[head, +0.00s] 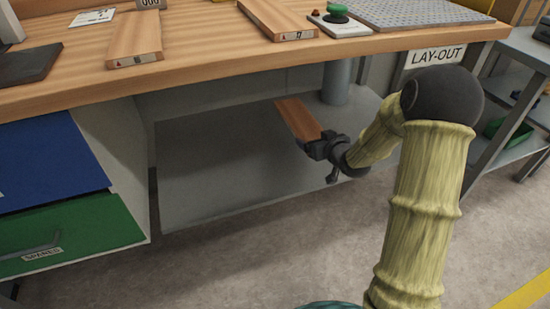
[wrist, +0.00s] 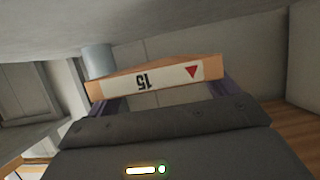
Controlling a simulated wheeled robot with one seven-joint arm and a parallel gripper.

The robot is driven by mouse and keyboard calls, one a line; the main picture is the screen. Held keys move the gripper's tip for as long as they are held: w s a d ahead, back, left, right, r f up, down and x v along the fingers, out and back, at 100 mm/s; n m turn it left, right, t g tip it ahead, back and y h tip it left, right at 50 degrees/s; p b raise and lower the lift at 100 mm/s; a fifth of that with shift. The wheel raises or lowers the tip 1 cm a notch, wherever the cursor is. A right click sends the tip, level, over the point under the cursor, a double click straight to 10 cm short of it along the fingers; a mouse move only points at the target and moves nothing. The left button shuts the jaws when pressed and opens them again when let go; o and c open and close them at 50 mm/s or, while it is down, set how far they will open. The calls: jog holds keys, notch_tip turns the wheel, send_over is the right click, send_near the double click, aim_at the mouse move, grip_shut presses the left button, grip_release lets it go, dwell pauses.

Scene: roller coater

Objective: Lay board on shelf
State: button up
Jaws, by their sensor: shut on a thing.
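My gripper (head: 322,146) is shut on the near end of a wooden board (head: 298,120), under the workbench top. The board points away from me toward the back, over the grey lower shelf (head: 205,180). I cannot tell whether it touches the shelf. In the wrist view the board's end (wrist: 165,76) carries a white label with an upside-down "15" and a red triangle. Dark purple fingers stand at both sides of it in that view. The board's far end is hidden there.
A grey round post (head: 336,82) stands behind the board, to its right. Blue (head: 50,160) and green (head: 75,232) drawers stand left of the shelf. More boards (head: 135,38) lie on the bench top (head: 200,65). The shelf's left part is clear.

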jog(key=b, duration=0.3)
send_over(313, 168)
jog(key=shift+f, duration=2.45)
jog(key=shift+f, duration=0.1)
jog(key=shift+f+b, duration=1.45)
jog(key=shift+f, duration=0.95)
jog(key=shift+f, duration=0.15)
jog(key=o, duration=1)
